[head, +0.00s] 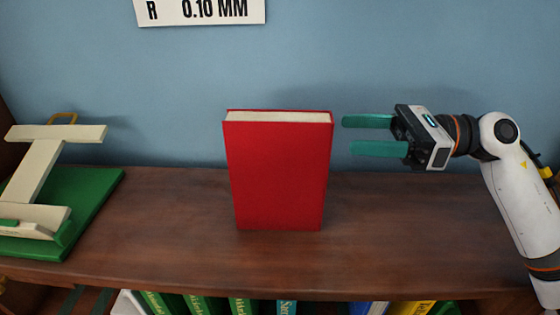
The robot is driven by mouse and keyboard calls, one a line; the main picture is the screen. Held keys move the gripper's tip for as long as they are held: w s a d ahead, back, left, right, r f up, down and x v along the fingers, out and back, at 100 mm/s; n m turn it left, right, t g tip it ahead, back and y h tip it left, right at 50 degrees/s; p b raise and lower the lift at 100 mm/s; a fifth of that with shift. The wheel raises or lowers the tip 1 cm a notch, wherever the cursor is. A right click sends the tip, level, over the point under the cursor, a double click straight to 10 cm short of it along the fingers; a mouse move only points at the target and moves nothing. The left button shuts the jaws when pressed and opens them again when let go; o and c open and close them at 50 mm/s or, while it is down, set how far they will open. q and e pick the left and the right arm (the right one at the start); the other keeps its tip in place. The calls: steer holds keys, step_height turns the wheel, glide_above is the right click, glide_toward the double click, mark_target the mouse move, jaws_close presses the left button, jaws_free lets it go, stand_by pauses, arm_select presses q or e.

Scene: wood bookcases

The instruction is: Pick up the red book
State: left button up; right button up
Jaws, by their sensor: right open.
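The red book (278,175) stands upright on the brown wooden shelf top (420,220), near its middle. Its cover faces me and its pale page edges show along the top. My right gripper (362,135) is to the right of the book, level with its upper part. Its two green fingers point left toward the book's right edge, spread apart with nothing between them. A small gap shows between the fingertips and the book. My left gripper is not in view.
A cream letter-shaped object (45,165) on a green base (95,195) stands at the left. A blue wall (330,60) with a white sign (200,10) is behind. Several books (245,303) sit below the front edge. The shelf top right of the book is clear.

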mark_target(296, 132)
steer(key=a, duration=0.1)
steer(key=a+p, duration=0.1)
steer(key=a, duration=0.1)
steer(key=a+p, duration=0.1)
steer(key=a, duration=0.1)
steer(key=shift+s+a+r, duration=0.1)
steer(key=shift+s+r, duration=0.15)
steer(key=a+p, duration=0.2)
steer(key=a, duration=0.2)
steer(key=shift+a, duration=0.4)
steer(key=shift+a+f, duration=0.1)
steer(key=shift+a, duration=0.1)
steer(key=shift+d, duration=0.1)
steer(key=shift+c, duration=0.9)
jaws_close()
